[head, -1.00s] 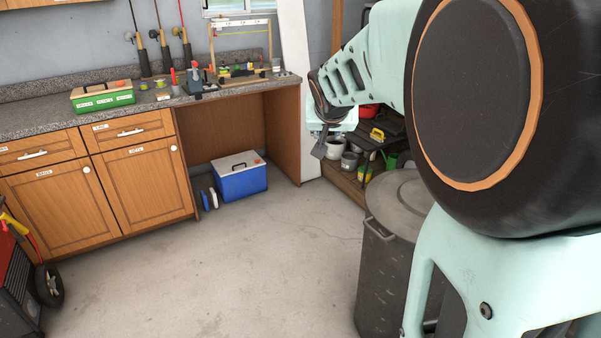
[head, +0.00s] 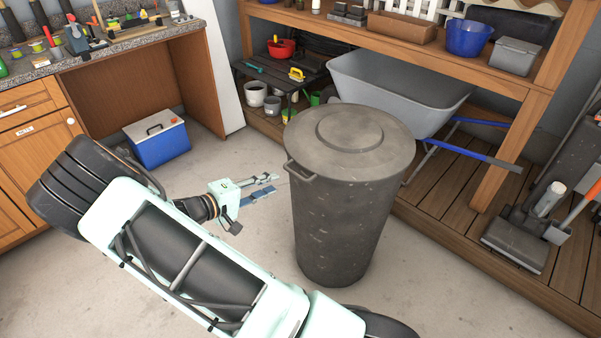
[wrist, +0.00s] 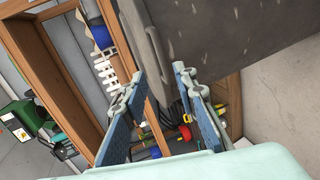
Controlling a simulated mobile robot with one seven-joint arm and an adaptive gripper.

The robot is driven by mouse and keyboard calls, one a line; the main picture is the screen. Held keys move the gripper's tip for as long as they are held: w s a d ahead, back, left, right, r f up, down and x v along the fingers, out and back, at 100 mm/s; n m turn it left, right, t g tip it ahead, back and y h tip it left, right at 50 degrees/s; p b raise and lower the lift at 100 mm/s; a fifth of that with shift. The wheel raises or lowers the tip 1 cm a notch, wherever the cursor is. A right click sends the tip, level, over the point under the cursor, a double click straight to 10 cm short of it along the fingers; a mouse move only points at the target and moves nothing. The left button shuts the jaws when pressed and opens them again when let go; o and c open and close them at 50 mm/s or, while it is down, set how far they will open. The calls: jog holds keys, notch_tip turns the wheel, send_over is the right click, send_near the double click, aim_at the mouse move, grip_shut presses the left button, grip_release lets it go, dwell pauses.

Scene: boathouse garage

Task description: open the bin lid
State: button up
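The bin (head: 343,220) is a tall dark grey metal can standing on the concrete floor. Its round lid (head: 350,128), with a raised ring in the middle, lies flat and closed on top. A side handle (head: 300,171) sticks out on the bin's left, just under the lid. My gripper (head: 275,184) is just left of the bin near that handle, with its fingers apart and pointing at the bin. In the wrist view the bin wall (wrist: 225,35) fills the upper right, beyond the open fingers of my gripper (wrist: 161,78). The lid's top cannot be made out there.
A grey wheelbarrow (head: 400,85) stands close behind the bin, under a wooden shelf (head: 440,62). A blue cooler (head: 160,140) sits on the floor at the left. A broom and dustpan (head: 520,240) are at the right.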

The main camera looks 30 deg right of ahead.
aim_at(294, 175)
jog(key=shift+n+t+h, duration=0.3)
jog(key=x, duration=0.7)
jog(key=f+x, duration=0.1)
jog(key=x, duration=0.3)
jog(key=shift+s+d, duration=0.1)
jog(key=shift+c, duration=0.2)
grip_shut()
